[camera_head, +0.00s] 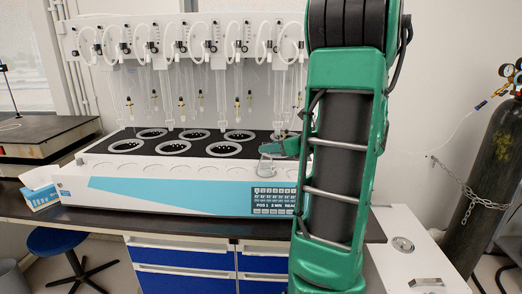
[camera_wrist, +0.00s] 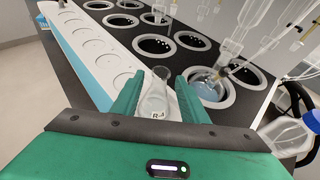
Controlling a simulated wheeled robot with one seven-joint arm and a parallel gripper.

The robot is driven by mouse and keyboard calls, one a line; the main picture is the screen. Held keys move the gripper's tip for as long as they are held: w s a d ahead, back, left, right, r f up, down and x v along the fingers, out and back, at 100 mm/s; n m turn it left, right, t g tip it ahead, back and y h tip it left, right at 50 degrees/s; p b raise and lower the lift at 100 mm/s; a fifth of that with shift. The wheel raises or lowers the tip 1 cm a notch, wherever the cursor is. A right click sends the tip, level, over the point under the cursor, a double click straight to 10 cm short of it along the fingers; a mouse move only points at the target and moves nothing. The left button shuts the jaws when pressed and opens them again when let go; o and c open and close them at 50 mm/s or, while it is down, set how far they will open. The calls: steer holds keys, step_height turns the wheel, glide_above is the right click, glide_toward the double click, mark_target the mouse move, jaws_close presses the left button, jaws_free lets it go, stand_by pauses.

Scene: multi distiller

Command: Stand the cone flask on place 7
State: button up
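The cone flask (camera_wrist: 155,103) is clear glass with a dark-lettered label and shows between the two fingers of my gripper (camera_wrist: 160,90) in the wrist view. Its body fills the gap and the fingers look shut on it. In the head view, the flask (camera_head: 266,165) looks upright at the right end of the distiller's front row, beside my green gripper (camera_head: 281,148). I cannot tell whether its base touches the surface. The distiller (camera_head: 170,197) has pale flat circles in front and ringed black wells behind. No place numbers are readable.
Glass tubes (camera_head: 222,95) hang over the wells. In the wrist view, glassware with bluish contents stands at the near right well (camera_wrist: 207,86), and a blue-capped bottle (camera_wrist: 290,133) stands at right. The front circles (camera_wrist: 107,63) left of my gripper are mostly clear.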

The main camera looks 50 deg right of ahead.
steer(key=v, duration=0.4)
steer(key=s+a+f+n+g+y, duration=0.25)
steer(key=a+f+n+g, duration=0.45)
steer(key=a+n, duration=0.65)
steer(key=s+a+f+n+g, duration=0.2)
steer(key=s+a+n+g, duration=0.1)
steer(key=s+n, duration=0.5)
steer(key=s+a+f+n+g+h, duration=0.1)
steer(key=s+a+f+n+g, duration=0.1)
steer(key=s+a+n, duration=0.4)
steer(key=s+n+g, duration=0.1)
steer(key=s+n, duration=0.2)
steer(key=shift+s+f+g, duration=0.15)
steer(key=shift+s+g, duration=0.1)
steer(key=shift+g, duration=0.05)
steer(key=shift+w, duration=0.15)
steer(key=shift+w+f, duration=0.25)
steer(key=shift+w, duration=0.25)
